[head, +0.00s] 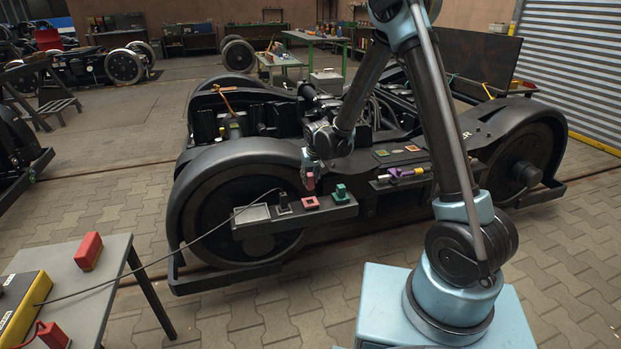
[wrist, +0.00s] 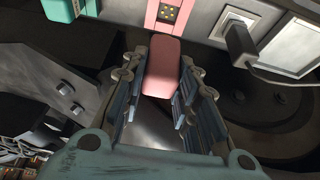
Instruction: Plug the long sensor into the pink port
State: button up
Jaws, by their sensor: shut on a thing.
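My gripper (head: 310,166) is shut on the long sensor (head: 310,184), a pinkish-red block that also shows between the fingers in the wrist view (wrist: 162,68). The sensor hangs just above the pink port (head: 311,203), on the shelf at the bogie's near side. In the wrist view the pink port (wrist: 152,17) shows its dark face with yellow contacts just beyond the sensor's far end. The two look close but apart; the sensor's plug end is hidden.
A green plug (head: 341,193) stands right of the pink port. A black plug (head: 283,202) stands to its left, its cable running to a yellow box (head: 22,305) on the table (head: 112,262). A red block (head: 89,251) lies there.

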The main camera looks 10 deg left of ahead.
aim_at(311, 186)
jog(key=shift+f, duration=0.1)
jog(key=shift+f, duration=2.8)
jog(key=shift+s+d, duration=0.1)
jog(key=shift+s, duration=0.05)
jog(key=shift+f, duration=0.4)
dwell(0.6)
jog(key=o, duration=1.1)
jog(key=shift+c, duration=0.2)
jog(key=shift+r, duration=0.1)
jog(key=v, duration=1.1)
jog(key=shift+r, duration=0.3)
jog(key=shift+s+d, duration=0.1)
